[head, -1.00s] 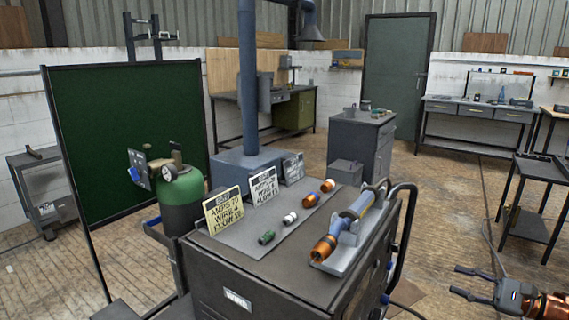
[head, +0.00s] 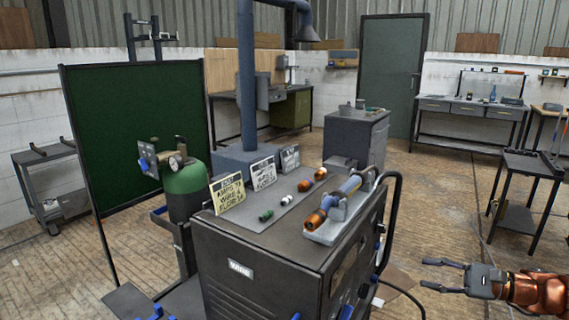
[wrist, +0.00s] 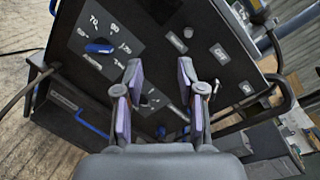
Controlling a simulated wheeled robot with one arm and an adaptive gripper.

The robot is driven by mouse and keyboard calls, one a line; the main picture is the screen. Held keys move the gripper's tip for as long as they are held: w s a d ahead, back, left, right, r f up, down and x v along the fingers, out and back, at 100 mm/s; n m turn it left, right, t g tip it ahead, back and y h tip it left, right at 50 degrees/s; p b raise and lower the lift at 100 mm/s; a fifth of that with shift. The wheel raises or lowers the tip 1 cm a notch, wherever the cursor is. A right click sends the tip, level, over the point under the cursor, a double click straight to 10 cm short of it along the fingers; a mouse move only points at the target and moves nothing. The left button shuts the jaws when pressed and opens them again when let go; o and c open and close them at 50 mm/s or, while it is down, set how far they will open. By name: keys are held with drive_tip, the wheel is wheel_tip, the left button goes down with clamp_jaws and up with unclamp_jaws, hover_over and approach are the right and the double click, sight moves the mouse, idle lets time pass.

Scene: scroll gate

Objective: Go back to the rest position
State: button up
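My gripper (head: 446,275) is at the lower right of the head view, its two fingers apart with nothing between them. In the wrist view my gripper (wrist: 163,85) is also open and empty, facing the dark front panel (wrist: 140,45) of the welding machine. The welding machine (head: 250,245) stands left of my gripper in the head view, with clear space between them. On its top lie a torch in a grey cradle (head: 340,215), small green, white and copper-coloured pieces, and several sign cards (head: 228,193).
A green gas cylinder (head: 186,190) and a dark green screen (head: 140,130) stand left of the machine. A black cart (head: 525,180) is at the right. A grey cabinet (head: 357,140) stands behind. Open wooden floor (head: 440,225) lies between the machine and the cart.

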drive_tip(key=s+a+r+n+g+h, duration=0.1)
drive_tip(key=s+a+r+n+g, duration=0.15)
drive_tip(key=a, duration=0.45)
drive_tip(key=s+a+r+n+g, duration=0.1)
drive_tip(key=s+a+n+g, duration=0.15)
drive_tip(key=a, duration=0.45)
drive_tip(key=s+a+f+n+g+h, duration=0.3)
drive_tip(key=s+a+n+g+h, duration=0.25)
drive_tip(key=s+a, duration=0.6)
drive_tip(key=s+d+f+n+h, duration=0.25)
drive_tip(key=s+d+h, duration=0.25)
drive_tip(key=s, duration=0.4)
drive_tip(key=s+d+f+n+h, duration=0.1)
drive_tip(key=s+d+f+h, duration=0.3)
drive_tip(key=s, duration=0.4)
wheel_tip(320, 180, up, 16)
drive_tip(key=t+p, duration=0.1)
drive_tip(key=p, duration=1.3)
drive_tip(key=shift+w+d+f+t, duration=0.2)
drive_tip(key=shift+w+f+t, duration=0.05)
drive_tip(key=shift+t, duration=0.1)
